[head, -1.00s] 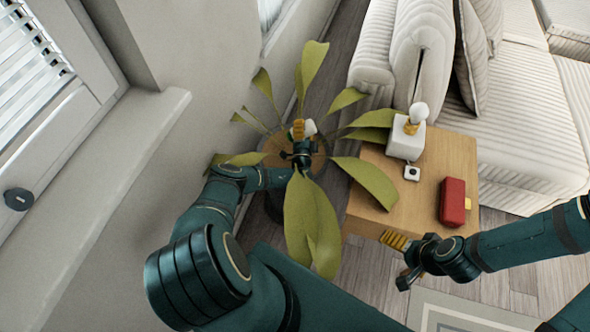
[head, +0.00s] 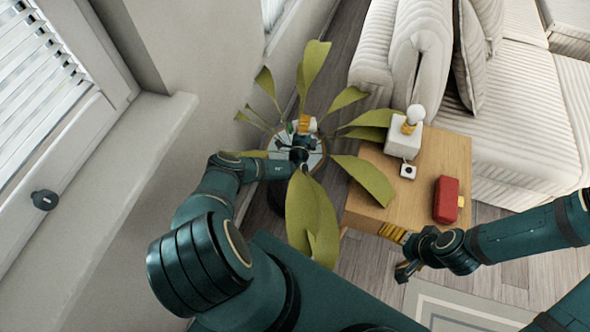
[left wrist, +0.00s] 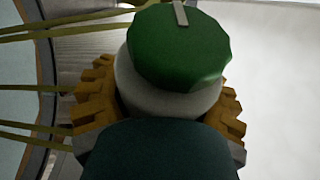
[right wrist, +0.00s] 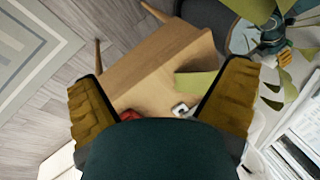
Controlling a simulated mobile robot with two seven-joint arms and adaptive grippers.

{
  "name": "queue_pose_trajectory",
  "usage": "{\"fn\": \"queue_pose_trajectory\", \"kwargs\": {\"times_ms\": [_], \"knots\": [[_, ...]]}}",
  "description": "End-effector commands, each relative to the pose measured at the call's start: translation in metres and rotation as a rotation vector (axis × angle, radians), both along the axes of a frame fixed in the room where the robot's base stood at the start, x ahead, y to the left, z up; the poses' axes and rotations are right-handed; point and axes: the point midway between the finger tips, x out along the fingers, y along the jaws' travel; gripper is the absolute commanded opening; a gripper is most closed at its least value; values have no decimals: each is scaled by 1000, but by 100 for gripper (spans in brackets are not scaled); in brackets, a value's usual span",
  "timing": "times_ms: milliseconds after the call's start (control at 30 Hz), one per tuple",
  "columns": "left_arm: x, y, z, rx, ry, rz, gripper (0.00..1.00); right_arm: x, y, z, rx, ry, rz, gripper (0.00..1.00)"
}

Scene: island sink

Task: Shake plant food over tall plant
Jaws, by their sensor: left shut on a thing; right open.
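The tall plant (head: 312,215) has long broad green leaves and stands in a round pot on the floor, left of the small table. My left gripper (head: 303,138) is over the middle of the pot, among the leaves. It is shut on the plant food bottle (head: 312,124), which is mostly hidden in the head view. In the left wrist view the bottle is white with a green cap (left wrist: 178,48), held between the ridged yellow fingers. Its exact tilt is hard to tell. My right gripper (head: 399,252) is open and empty by the table's front edge.
The wall and window sill (head: 125,180) lie close to my left arm.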

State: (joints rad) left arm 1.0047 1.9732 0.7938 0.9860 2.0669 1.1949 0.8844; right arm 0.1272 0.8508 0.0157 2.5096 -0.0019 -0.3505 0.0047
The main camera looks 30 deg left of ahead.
Motion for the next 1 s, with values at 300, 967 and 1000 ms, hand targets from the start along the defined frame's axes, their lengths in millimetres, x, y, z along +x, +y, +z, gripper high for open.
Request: {"fn": "queue_pose_trajectory", "kwargs": {"times_ms": [300, 967, 1000], "knots": [[0, -1, 15, 256, 239, -1, 16, 8, -1, 52, -4, -16, -16, 98], [1, -1, 31, 779, 723, -1, 16, 19, -6, 143, 1, -46, -37, 98], [1, -1, 31, 811, 754, -1, 16, 19, -7, 147, 1, -46, -37, 98]]}}
